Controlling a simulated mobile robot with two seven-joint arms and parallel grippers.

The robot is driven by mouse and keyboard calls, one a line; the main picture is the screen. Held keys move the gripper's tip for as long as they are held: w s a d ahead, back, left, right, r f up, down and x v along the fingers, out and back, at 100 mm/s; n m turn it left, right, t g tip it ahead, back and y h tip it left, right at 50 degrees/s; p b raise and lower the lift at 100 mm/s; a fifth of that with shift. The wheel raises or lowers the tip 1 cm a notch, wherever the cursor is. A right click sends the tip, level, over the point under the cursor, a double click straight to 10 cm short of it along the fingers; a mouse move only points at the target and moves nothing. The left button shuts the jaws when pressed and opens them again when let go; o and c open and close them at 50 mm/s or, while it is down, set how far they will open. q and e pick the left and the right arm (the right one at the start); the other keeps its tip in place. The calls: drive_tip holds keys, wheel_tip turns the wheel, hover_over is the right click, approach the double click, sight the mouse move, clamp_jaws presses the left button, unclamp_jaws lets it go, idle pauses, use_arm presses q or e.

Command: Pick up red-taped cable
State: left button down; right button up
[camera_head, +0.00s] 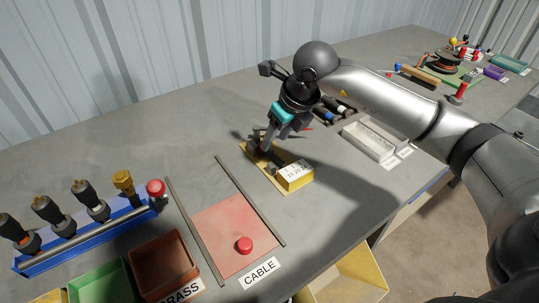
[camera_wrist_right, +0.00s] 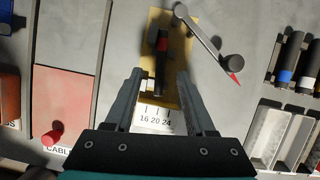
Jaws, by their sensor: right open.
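A short dark cable with a red tape band (camera_wrist_right: 162,46) lies on the yellow gauge block (camera_wrist_right: 178,97) in the right wrist view, with a white part beside its lower end. In the head view the yellow block (camera_head: 296,184) stands on the bench, and the cable on it is mostly hidden by the gripper. My right gripper (camera_head: 266,146) is open, pointing down at the block. In the right wrist view its fingers (camera_wrist_right: 160,74) are on either side of the cable's lower part, with gaps visible. I cannot tell how far above it they are. My left gripper is not in view.
A grey lever with a red tip (camera_wrist_right: 205,34) is close beside the block. Dark cables with blue and white bands (camera_wrist_right: 290,57) lie to the right above pale trays (camera_wrist_right: 268,135). A red pad (camera_head: 215,225) with a red knob (camera_head: 244,245) and a blue tool rack (camera_head: 95,237) are left.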

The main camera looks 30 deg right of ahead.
sight(270, 153)
drive_tip(key=b+x, duration=0.1)
drive_tip(key=x, duration=0.4)
drive_tip(key=shift+s+d+f, duration=0.1)
drive_tip(key=shift+s, duration=0.1)
clamp_jaws()
idle(0.3)
